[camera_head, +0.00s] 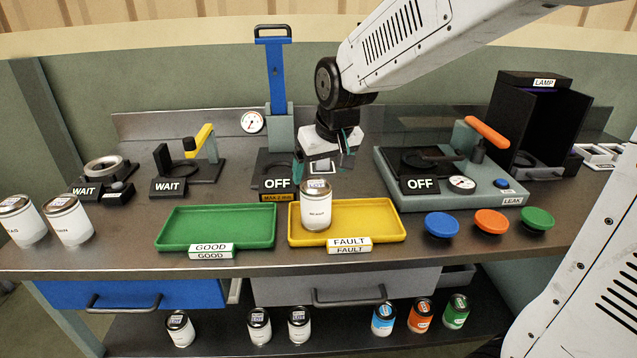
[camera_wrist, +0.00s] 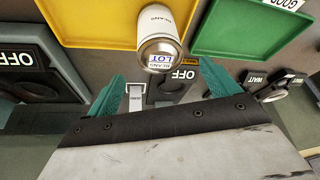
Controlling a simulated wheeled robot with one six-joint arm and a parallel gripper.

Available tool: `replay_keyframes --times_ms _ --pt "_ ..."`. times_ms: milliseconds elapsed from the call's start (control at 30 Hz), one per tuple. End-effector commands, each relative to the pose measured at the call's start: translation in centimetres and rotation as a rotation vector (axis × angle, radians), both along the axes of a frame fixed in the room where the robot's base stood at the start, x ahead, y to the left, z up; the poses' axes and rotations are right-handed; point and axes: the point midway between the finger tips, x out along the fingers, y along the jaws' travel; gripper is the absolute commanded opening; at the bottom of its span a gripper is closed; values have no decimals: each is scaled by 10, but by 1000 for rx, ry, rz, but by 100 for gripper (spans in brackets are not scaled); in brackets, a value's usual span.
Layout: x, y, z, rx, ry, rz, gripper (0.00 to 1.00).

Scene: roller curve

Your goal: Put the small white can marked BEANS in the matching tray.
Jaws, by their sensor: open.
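A small white can marked BEANS (camera_head: 316,209) stands upright in the left part of the yellow FAULT tray (camera_head: 385,235). In the wrist view the can (camera_wrist: 158,32) shows a BEANS LOT label on its silver lid, and the yellow tray (camera_wrist: 90,22) lies around it. The green GOOD tray (camera_head: 180,229) is empty beside it on the left. My gripper (camera_head: 328,170) is open and empty just behind and above the can. In the wrist view its teal fingertips (camera_wrist: 160,80) are apart, with the can beyond them, not clasped.
Behind the trays stand a blue press (camera_head: 277,85) with an OFF sign and a leak tester (camera_head: 455,190). WAIT stations are at left. Two white cans (camera_head: 67,219) stand at the left edge. Coloured buttons (camera_head: 490,222) are right of the trays. More cans stand below.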

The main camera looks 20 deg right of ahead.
Motion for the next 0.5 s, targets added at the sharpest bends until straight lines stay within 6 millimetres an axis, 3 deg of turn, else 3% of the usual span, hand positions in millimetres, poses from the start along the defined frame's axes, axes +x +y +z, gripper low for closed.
replay_keyframes --times_ms 200,400,500 --pt "-11 -1 27 0 -1 0 87" --pt "-16 -2 33 0 2 -1 87" --pt "-35 -4 37 -1 17 -6 87"
